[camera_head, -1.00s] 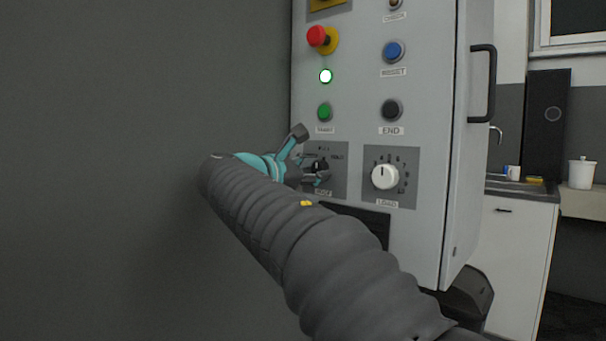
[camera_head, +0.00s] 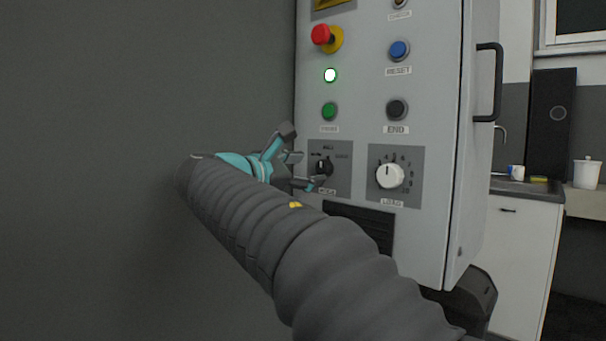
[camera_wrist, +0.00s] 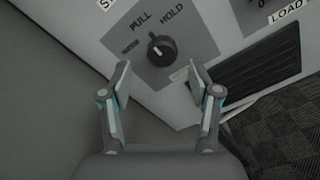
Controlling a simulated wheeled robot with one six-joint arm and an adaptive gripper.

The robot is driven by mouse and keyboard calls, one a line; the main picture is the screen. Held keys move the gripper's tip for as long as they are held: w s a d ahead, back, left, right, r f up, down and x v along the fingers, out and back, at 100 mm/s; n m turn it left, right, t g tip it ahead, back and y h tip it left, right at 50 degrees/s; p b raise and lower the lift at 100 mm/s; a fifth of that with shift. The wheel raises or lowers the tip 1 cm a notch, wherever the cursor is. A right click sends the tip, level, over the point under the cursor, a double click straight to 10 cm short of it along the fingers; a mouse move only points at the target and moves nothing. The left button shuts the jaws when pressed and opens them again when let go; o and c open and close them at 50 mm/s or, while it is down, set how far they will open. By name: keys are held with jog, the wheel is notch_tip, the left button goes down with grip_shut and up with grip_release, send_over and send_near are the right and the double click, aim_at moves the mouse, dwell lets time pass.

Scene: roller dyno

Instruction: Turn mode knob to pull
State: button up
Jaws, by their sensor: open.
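The mode knob (camera_head: 324,167) is a small black knob with a light pointer mark on a dark grey plate, low on the panel. In the wrist view, the knob (camera_wrist: 161,49) sits under the PULL and HOLD labels, with a third, unreadable label to its left. Its mark lies on its upper-left side; which label it points at is hard to tell. My gripper (camera_head: 301,158) is open and empty, just left of the knob in the head view. In the wrist view, my gripper (camera_wrist: 158,78) has its fingers spread below the knob, apart from it.
The white load knob (camera_head: 390,176) is right of the mode knob. Above are a green button (camera_head: 329,111), black END button (camera_head: 396,109), blue RESET button (camera_head: 398,50) and red emergency stop (camera_head: 321,34). A black vent (camera_wrist: 264,60) lies below.

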jog(key=v, duration=0.8)
jog(key=shift+a, duration=0.15)
